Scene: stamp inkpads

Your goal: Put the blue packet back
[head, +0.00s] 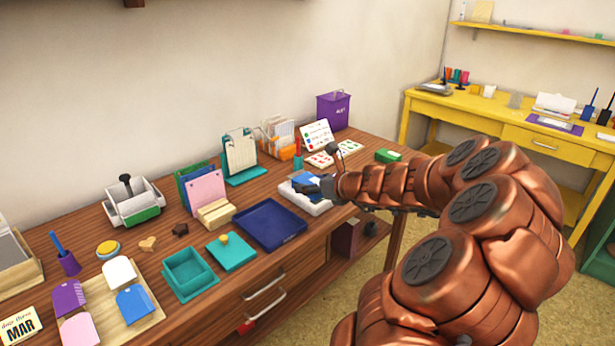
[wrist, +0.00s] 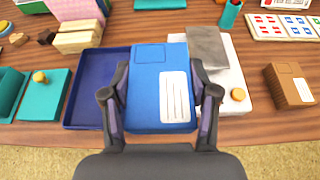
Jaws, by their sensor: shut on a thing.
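The blue packet (wrist: 148,100) has a white lined label. My gripper (wrist: 160,78) is shut on it, with one finger along each side. In the wrist view the packet overlaps the right side of the navy tray (wrist: 84,124) and the left side of a white tray (wrist: 232,85). In the head view my gripper (head: 326,187) is over the white tray (head: 316,210), with part of the blue packet (head: 308,180) showing. The packet's underside is hidden, so I cannot tell whether it touches anything.
A grey packet (wrist: 207,48) and a round tan knob (wrist: 238,95) are at the white tray. A brown packet (wrist: 288,86) lies to its right. Stamp cards (wrist: 285,26) lie at the back right.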

